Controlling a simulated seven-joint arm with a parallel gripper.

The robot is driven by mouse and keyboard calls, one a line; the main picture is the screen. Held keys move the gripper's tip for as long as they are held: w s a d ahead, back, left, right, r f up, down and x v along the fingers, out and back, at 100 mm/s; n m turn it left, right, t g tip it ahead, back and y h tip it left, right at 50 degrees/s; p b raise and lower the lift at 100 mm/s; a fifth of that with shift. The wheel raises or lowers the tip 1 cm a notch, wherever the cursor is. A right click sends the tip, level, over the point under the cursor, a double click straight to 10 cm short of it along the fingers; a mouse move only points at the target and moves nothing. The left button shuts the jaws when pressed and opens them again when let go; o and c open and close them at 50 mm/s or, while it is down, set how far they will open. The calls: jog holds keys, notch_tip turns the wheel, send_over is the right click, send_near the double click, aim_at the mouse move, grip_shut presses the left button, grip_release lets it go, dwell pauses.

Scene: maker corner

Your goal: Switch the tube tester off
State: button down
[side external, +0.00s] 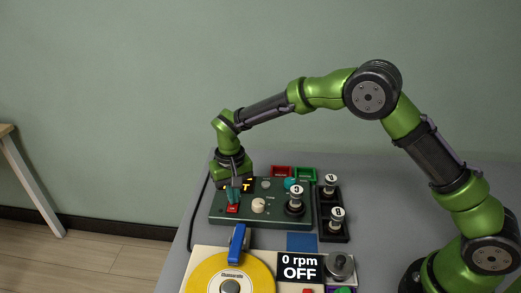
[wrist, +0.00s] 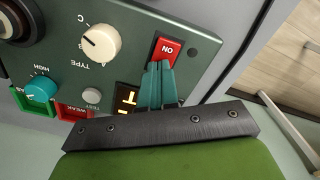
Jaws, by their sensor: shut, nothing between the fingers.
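The tube tester (side external: 272,221) is a dark green box on the grey table. Its red switch (wrist: 168,46), marked ON, sits near a panel edge; it also shows in the side view (side external: 232,209). An amber character is lit on the tester's small black display (wrist: 126,99). My gripper (wrist: 159,66) has its teal fingers shut and empty, with the tips right at the switch's edge. They partly cover the switch. I cannot tell whether they touch it. In the side view my gripper (side external: 233,200) points down over the switch.
A cream TYPE knob (wrist: 101,43), a teal knob (wrist: 40,91) and a grey test button (wrist: 91,95) share the panel. A tube (side external: 296,193) stands in the tester; two more stand in a black rack (side external: 333,222). A yellow-disc device (side external: 205,276) reading OFF sits in front.

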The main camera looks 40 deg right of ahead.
jog(key=shift+r, duration=3.4)
jog(key=shift+f, duration=0.2)
jog(key=shift+s+d+f+n, duration=0.1)
jog(key=shift+s+f+n, duration=0.2)
jog(key=shift+s+f, duration=0.25)
jog(key=s+d+r+t, duration=0.2)
jog(key=s+d+r, duration=0.2)
jog(key=s, duration=0.4)
jog(key=s+d+r+m+t+y, duration=0.1)
jog(key=s+d+r+t, duration=0.1)
jog(key=s+d+r, duration=0.2)
jog(key=s+d+r+t+y, duration=0.1)
jog(key=s+d+r+t, duration=0.2)
jog(key=s, duration=0.9)
jog(key=shift+s+d+r+m, duration=0.25)
jog(key=shift+d+r, duration=0.8)
jog(key=shift+r, duration=1.1)
jog(key=shift+w, duration=0.1)
